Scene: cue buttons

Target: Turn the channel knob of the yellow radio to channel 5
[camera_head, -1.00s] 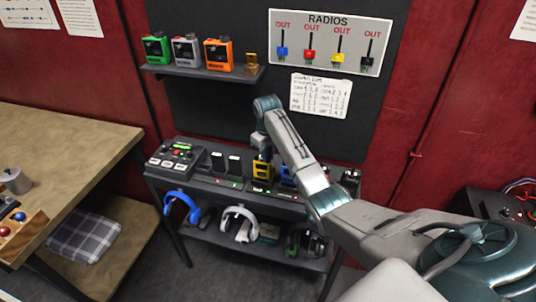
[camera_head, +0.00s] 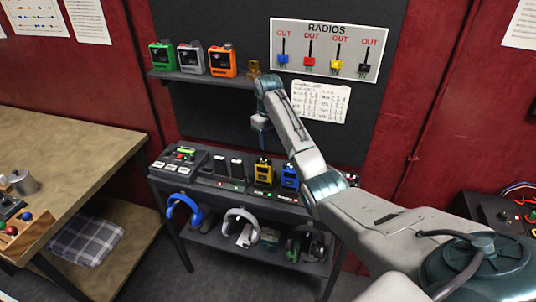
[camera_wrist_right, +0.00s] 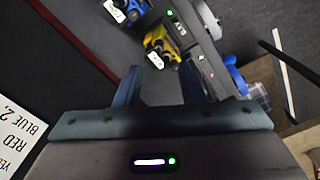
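The yellow radio (camera_head: 264,173) stands upright in the charging rack on the black bench, with the blue radio (camera_head: 290,178) to its right. My right gripper (camera_head: 264,140) hangs above the yellow radio, apart from it. In the right wrist view its two fingers (camera_wrist_right: 160,66) are spread with nothing between them. The yellow radio (camera_wrist_right: 160,42) shows just beyond the fingertips, and the blue radio (camera_wrist_right: 125,12) is to its upper left. The yellow radio's knob setting is too small to read. My left gripper is not in view.
A shelf (camera_head: 200,78) above holds green, grey and orange devices. A control box (camera_head: 180,158) sits at the bench's left end. Headphones (camera_head: 240,225) lie on the lower shelf. A RADIOS board (camera_head: 328,48) and a written card (camera_head: 320,101) are on the back panel.

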